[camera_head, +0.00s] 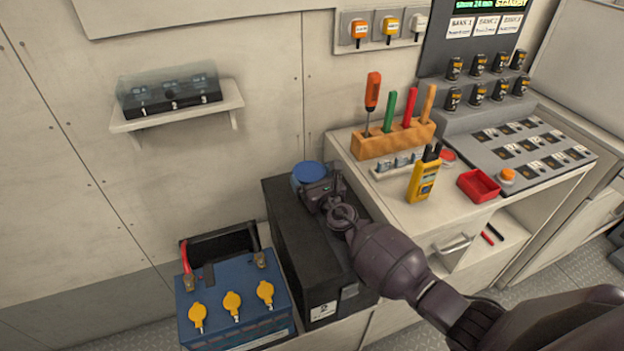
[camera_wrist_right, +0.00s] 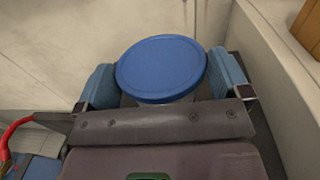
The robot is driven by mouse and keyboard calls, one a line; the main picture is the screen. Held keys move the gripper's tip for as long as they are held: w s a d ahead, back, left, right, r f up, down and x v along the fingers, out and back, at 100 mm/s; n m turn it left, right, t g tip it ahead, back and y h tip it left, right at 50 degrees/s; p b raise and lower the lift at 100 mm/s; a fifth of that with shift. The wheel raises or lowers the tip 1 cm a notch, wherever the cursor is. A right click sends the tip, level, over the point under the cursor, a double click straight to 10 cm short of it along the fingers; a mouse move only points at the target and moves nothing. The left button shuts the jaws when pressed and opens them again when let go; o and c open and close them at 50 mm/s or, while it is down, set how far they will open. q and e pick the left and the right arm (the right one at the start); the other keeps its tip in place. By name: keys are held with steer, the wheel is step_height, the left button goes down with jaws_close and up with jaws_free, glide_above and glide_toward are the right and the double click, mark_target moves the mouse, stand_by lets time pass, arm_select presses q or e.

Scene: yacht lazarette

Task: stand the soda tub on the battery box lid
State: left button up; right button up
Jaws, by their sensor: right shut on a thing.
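The soda tub (camera_head: 308,173) has a round blue lid. It is at the back end of the black battery box (camera_head: 293,240). In the wrist view the tub's blue lid (camera_wrist_right: 161,68) faces up between two blue finger pads, and the tub looks upright. My right gripper (camera_head: 314,184) is shut on the tub. The battery box lid shows in front of and around the gripper. The tub's base is hidden, so I cannot tell whether it touches the lid. My left gripper is not in view.
A blue battery (camera_head: 236,310) with yellow caps and red and black cables stands left of the box. To the right, a counter holds an orange tool block (camera_head: 392,140), a yellow handheld meter (camera_head: 424,180) and a red tray (camera_head: 479,186). A wall shelf (camera_head: 178,116) is at upper left.

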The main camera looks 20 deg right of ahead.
steer(key=shift+r, duration=0.15)
steer(key=shift+f, duration=0.2)
steer(key=o, duration=0.8)
steer(key=shift+c, duration=0.2)
steer(key=shift+r, duration=0.2)
steer(key=s, duration=0.3)
steer(key=s+p, duration=0.1)
steer(key=s, duration=0.3)
steer(key=s+d, duration=0.1)
steer(key=s, duration=0.2)
steer(key=shift+s+d+f, duration=0.1)
steer(key=shift+s, duration=0.7)
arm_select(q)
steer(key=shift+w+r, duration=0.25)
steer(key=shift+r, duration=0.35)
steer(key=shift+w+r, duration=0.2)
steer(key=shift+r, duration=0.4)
arm_select(e)
steer(key=shift+s+d, duration=0.1)
steer(key=shift+s, duration=0.05)
